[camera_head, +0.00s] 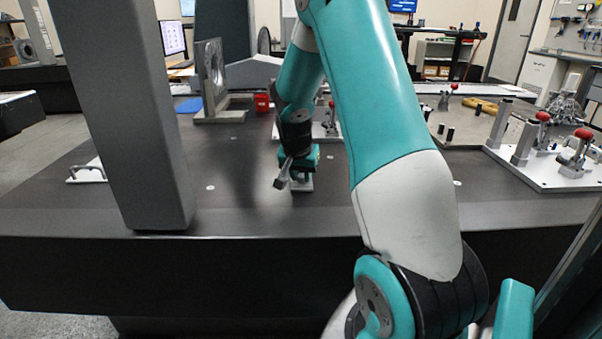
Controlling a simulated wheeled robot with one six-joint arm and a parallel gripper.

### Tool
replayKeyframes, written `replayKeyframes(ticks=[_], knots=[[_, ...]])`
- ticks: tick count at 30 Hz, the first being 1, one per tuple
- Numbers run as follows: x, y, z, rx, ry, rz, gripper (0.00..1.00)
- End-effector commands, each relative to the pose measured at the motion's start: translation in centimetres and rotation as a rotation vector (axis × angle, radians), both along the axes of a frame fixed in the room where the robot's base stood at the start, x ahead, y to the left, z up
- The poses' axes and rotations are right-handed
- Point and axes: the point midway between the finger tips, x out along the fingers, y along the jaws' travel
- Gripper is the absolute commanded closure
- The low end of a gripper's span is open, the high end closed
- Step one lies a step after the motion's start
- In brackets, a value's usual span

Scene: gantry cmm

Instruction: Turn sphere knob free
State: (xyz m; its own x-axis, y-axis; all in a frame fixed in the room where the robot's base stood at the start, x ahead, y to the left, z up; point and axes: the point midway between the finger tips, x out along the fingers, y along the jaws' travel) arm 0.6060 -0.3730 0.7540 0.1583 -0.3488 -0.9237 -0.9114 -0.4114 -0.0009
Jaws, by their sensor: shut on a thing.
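My gripper (284,178) is low over the black table, at the end of the teal arm reaching in from the front right. It is shut at a small light metal stand (302,184) that stands on the table. The sphere knob itself cannot be made out; the jaws and wrist hide the spot where they close, and its turn position cannot be seen. Only the lower part of the stand shows, just right of the jaws.
A grey column (125,120) rises at the left. A fixture plate (550,170) with posts and red-knobbed clamps lies at the right. A grey upright plate (211,75) stands behind. A white plate with a handle (88,172) lies left.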

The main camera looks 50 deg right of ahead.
Motion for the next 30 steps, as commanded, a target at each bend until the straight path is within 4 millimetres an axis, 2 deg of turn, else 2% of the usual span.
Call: replayKeyframes(ticks=[8,30], knots=[[-0.28,-0.11,0.17,0.003,0.003,0.195,0.97],[-0.33,-0.31,0.15,0.002,0.002,0.897,0.97]])
